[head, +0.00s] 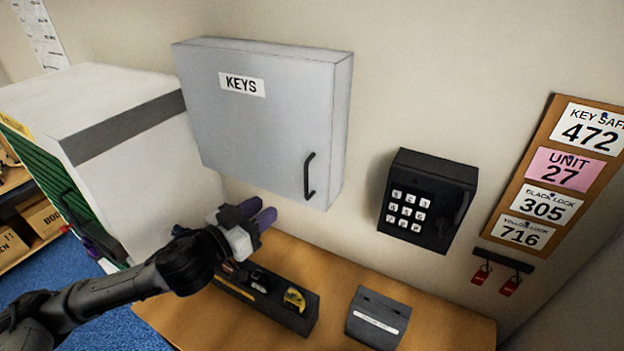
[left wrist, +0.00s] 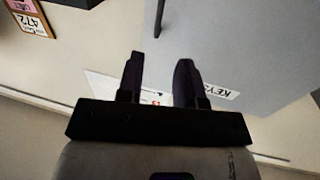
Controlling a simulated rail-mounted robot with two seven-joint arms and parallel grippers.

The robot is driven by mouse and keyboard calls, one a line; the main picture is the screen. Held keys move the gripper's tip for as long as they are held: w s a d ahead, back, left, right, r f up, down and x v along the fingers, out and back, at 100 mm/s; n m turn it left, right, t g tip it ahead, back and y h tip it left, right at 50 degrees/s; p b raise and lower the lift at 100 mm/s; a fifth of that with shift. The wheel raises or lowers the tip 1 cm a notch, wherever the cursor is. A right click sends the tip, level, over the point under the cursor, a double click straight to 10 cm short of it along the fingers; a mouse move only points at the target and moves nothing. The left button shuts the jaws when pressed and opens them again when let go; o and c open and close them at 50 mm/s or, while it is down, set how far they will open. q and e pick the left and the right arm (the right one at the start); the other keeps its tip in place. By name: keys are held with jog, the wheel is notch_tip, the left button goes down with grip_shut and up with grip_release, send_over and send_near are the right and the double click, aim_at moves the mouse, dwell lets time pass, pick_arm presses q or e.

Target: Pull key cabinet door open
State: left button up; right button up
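The grey key cabinet (head: 260,120) hangs on the wall with its door shut, marked by a KEYS label (head: 242,85). Its black bar handle (head: 309,176) is upright near the door's lower right edge. My left gripper (head: 260,212) is below and left of the handle, apart from it, with purple fingertips. In the left wrist view the fingers (left wrist: 159,75) are spread with nothing between them. There the handle (left wrist: 159,18) shows beyond the fingertips, and the door (left wrist: 250,45) fills the upper right. My right gripper is not in view.
A wooden counter (head: 430,325) below holds a dark tray (head: 312,312) with small items and a grey box (head: 378,318). A black keypad phone (head: 430,200) and a number board (head: 555,180) are on the wall. A white-topped cabinet (head: 80,100) stands left.

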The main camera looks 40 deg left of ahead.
pick_arm(q)
jog(key=p, duration=0.4)
send_over(306, 196)
jog(key=shift+w+a, duration=0.1)
jog(key=shift+w, duration=0.15)
dwell(0.4)
grip_shut()
dwell(0.3)
